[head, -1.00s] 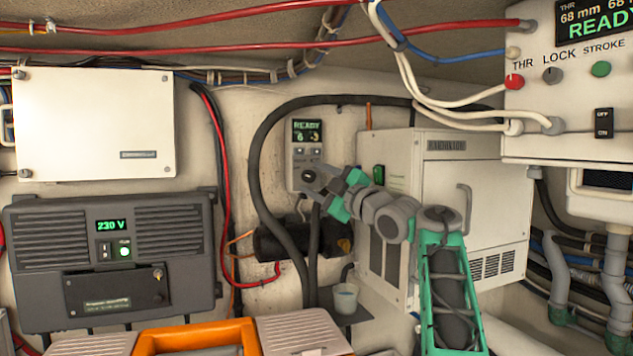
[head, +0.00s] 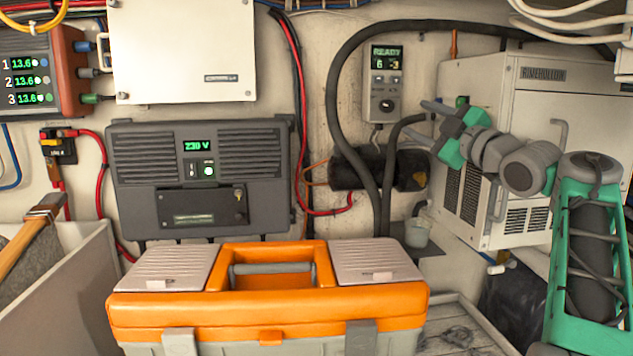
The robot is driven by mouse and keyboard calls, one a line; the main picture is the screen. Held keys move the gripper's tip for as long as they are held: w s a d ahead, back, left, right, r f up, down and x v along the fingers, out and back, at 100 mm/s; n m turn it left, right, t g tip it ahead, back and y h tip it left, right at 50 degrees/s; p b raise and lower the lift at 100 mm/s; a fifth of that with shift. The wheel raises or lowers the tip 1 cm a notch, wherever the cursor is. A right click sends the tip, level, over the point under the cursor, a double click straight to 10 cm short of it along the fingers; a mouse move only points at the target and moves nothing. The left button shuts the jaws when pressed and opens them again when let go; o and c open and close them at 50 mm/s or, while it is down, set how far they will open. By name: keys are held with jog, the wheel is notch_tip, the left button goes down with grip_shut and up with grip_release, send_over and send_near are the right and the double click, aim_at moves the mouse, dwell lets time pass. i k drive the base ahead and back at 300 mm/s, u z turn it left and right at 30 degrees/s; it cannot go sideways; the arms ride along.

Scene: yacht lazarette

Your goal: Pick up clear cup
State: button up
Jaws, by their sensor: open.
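The clear cup (head: 417,232) is small and pale. It stands on a small dark shelf (head: 430,250) against the back wall, right of the orange toolbox and under a short grey pipe end. My gripper (head: 422,122) is open and empty, in the air above the cup and well apart from it. Its fingers point left, just right of the small wall panel with the READY display (head: 386,85).
An orange toolbox (head: 270,315) with a raised grey handle fills the front middle. A white cabinet (head: 475,160) stands right of the cup, behind my arm. Thick black hoses (head: 385,190) run down just left of the cup. A grey bin (head: 60,285) is at left.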

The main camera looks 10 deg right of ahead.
aim_at(417, 231)
jog(key=k, duration=0.95)
